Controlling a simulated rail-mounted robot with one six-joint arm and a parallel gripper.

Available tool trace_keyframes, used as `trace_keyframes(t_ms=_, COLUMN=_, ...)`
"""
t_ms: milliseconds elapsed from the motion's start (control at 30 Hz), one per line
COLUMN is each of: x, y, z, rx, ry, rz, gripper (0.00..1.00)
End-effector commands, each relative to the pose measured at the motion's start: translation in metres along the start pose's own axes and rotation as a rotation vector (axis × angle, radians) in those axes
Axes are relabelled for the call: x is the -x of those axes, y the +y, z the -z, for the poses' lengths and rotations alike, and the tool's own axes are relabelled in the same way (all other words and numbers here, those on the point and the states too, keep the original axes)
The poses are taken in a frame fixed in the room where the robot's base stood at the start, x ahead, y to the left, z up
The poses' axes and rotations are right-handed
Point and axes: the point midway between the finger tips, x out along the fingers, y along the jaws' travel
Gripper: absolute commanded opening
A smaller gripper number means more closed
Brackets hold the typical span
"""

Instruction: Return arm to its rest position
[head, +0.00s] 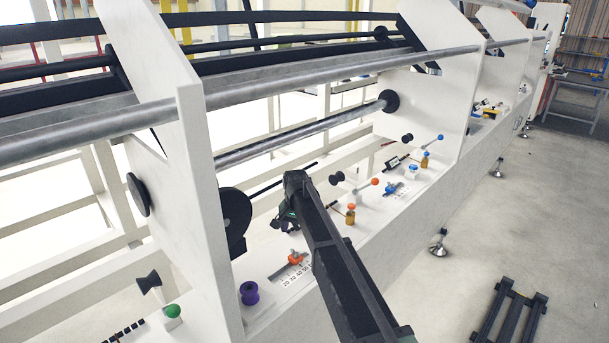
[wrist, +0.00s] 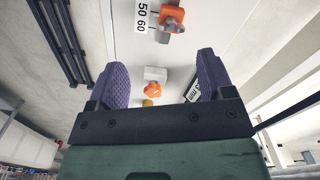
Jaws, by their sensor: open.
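My gripper shows in the wrist view (wrist: 162,82) with its two purple padded fingers spread wide apart. Nothing is between the pads in its grasp; an orange knob (wrist: 152,89) on a white block shows beyond the gap. In the head view my dark arm reaches from the bottom edge up to the rack's white ledge, and the fingers are hidden there.
Metal rollers (head: 300,135) run above. Open floor (head: 520,210) lies right, with a dark frame (head: 511,312).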

Motion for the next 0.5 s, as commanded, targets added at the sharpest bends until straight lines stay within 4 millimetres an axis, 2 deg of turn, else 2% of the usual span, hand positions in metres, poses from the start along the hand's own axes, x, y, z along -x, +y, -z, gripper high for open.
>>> trace_keyframes(t_ms=33, x=0.004, y=0.043, z=-0.042, rx=0.105, ry=-0.001, rz=-0.001, gripper=0.74)
trace_keyframes(t_ms=167, x=0.022, y=0.152, z=-0.117, rx=0.344, ry=-0.001, rz=-0.001, gripper=0.74)
trace_keyframes(t_ms=200, x=0.028, y=0.184, z=-0.14, rx=0.393, ry=-0.001, rz=-0.001, gripper=0.74)
trace_keyframes(t_ms=300, x=0.041, y=0.254, z=-0.192, rx=0.461, ry=-0.001, rz=-0.001, gripper=0.74)
trace_keyframes(t_ms=400, x=0.051, y=0.301, z=-0.229, rx=0.439, ry=-0.001, rz=-0.001, gripper=0.74)
trace_keyframes(t_ms=500, x=0.058, y=0.327, z=-0.241, rx=0.391, ry=-0.001, rz=-0.001, gripper=0.74)
